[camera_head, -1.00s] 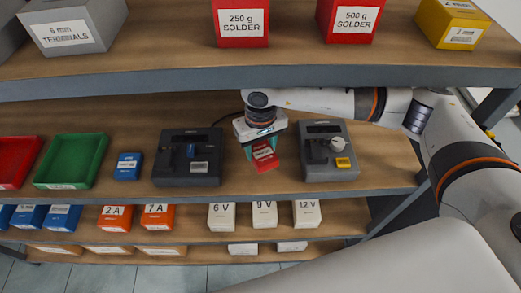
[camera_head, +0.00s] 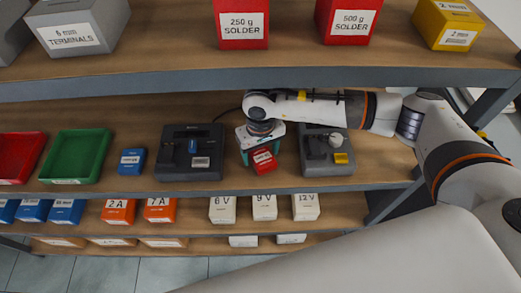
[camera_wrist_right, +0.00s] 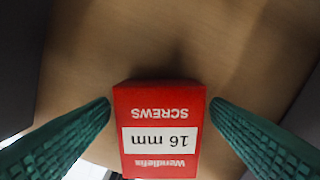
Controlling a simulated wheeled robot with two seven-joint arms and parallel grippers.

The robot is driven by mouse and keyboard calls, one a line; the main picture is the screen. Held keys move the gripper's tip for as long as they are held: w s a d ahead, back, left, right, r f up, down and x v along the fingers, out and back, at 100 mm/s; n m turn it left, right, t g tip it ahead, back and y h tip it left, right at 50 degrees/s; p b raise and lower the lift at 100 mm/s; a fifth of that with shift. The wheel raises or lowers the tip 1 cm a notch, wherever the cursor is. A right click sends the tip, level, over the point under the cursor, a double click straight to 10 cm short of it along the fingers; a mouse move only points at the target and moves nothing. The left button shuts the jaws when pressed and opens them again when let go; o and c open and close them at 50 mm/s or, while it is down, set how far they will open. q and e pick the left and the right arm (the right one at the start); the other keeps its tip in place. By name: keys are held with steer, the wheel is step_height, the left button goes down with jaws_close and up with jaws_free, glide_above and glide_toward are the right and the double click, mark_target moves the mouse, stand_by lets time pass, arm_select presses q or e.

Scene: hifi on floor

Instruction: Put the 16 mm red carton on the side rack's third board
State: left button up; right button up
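The red carton (camera_head: 263,161) is over the middle board (camera_head: 400,165) of the rack in front of me, between two dark devices. In the right wrist view the carton (camera_wrist_right: 160,130) reads "16 mm" and "SCREWS", upside down. My right gripper (camera_head: 261,150) reaches down from above. I cannot tell whether the carton's underside touches the board. My left gripper is not in view. I cannot make out the side rack's third board.
Dark devices stand left (camera_head: 189,153) and right (camera_head: 328,160) of the carton. A blue box (camera_head: 131,161) and a green tray (camera_head: 75,157) are farther left. The upper board's front edge (camera_head: 200,82) overhangs the arm. White boxes (camera_head: 264,207) stand below.

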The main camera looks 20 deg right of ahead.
mark_target(261, 154)
steer(key=shift+r, duration=0.1)
steer(key=shift+r+p, duration=0.25)
steer(key=shift+p, duration=0.15)
step_height(261, 154, up, 6)
steer(key=b, duration=0.3)
steer(key=shift+r, duration=0.6)
steer(key=shift+s+f, duration=0.1)
